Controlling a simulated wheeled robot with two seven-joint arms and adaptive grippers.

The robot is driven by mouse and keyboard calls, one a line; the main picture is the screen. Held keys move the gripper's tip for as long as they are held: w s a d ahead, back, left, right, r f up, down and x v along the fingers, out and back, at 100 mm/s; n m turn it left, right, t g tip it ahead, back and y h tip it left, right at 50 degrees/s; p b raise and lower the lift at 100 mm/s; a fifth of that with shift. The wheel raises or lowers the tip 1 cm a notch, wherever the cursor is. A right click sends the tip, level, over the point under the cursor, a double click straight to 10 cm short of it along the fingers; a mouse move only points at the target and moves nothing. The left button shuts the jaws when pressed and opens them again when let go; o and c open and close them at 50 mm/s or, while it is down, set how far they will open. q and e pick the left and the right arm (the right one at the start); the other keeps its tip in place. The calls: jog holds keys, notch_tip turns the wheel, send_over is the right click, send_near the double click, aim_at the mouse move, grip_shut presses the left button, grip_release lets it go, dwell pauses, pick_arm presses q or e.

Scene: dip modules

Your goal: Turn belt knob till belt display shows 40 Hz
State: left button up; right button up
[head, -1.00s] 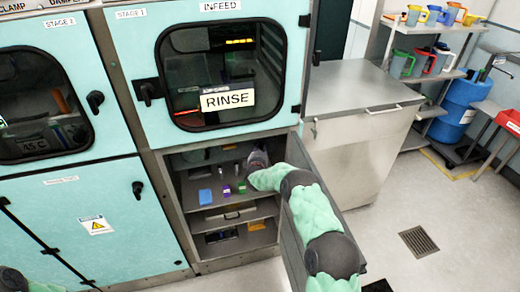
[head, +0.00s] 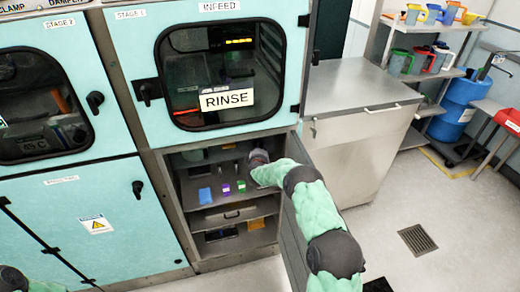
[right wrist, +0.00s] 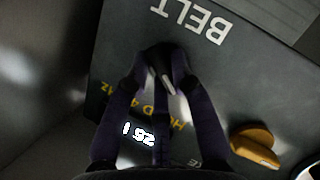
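In the right wrist view the dark panel carries an upside-down BELT label (right wrist: 193,20). The belt knob (right wrist: 167,83), dark with a pale pointer mark, sits between the fingertips of my right gripper (right wrist: 163,65), which look shut on it. Between the fingers, the belt display (right wrist: 140,132) shows white digits upside down, seemingly 26.1. Yellow lettering beside it, partly hidden by the fingers, seems to read HOLD 4 and Hz. In the head view my right gripper (head: 258,158) is inside the open lower compartment, at its right side.
An orange-brown rounded part (right wrist: 254,142) stands beside the gripper on the panel. The steel cabinet (head: 360,150) stands to the right.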

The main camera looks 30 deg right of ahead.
jog(key=shift+s+a, duration=0.1)
jog(key=shift+s, duration=0.05)
jog(key=v, duration=1.1)
jog(key=shift+s+a, duration=0.2)
jog(key=shift+s, duration=0.1)
